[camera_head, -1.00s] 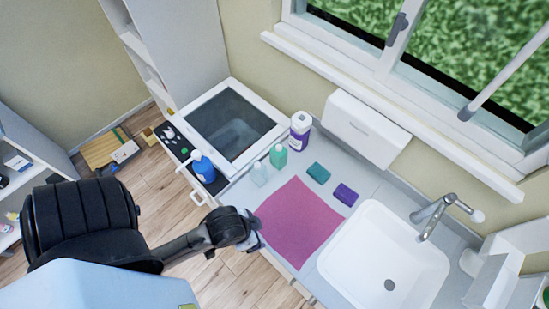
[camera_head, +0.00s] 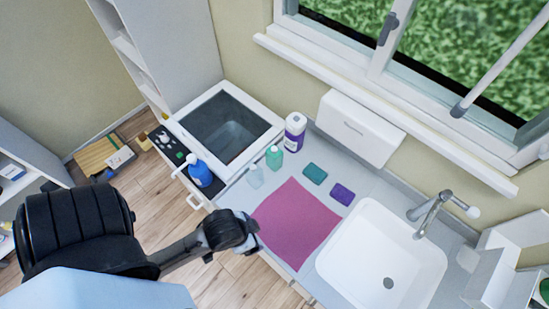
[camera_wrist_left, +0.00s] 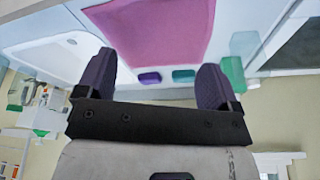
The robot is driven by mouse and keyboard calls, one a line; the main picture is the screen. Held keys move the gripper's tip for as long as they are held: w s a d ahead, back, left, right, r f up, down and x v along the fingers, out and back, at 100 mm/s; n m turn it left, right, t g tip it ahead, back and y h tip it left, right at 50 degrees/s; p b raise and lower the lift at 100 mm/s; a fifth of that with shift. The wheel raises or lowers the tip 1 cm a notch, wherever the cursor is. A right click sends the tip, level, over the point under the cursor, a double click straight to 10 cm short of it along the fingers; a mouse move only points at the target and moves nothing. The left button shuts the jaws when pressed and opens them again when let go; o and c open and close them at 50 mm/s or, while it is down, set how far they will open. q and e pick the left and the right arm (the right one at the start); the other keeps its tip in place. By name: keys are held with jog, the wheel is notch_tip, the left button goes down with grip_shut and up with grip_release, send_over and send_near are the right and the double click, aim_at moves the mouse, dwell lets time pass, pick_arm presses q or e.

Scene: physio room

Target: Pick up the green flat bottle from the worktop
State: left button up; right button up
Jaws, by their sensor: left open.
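The green bottle (camera_head: 274,156) stands upright on the worktop (camera_head: 340,162), between a clear pale bottle (camera_head: 254,176) and a white bottle with a purple label (camera_head: 294,131). It also shows at the right of the left wrist view (camera_wrist_left: 232,76), beyond a finger. My left gripper (camera_head: 253,238) is over the front edge of the worktop by the pink cloth, nearer to me than the bottle and apart from it. In the left wrist view its fingers (camera_wrist_left: 155,62) are spread with nothing between them. My right gripper is not in view.
The pink cloth (camera_head: 296,222) lies flat. Teal (camera_head: 315,173) and purple (camera_head: 342,194) sponges lie behind it. A white sink (camera_head: 384,256) is to the right.

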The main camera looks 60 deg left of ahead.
pick_arm(q)
jog(key=shift+o, duration=1)
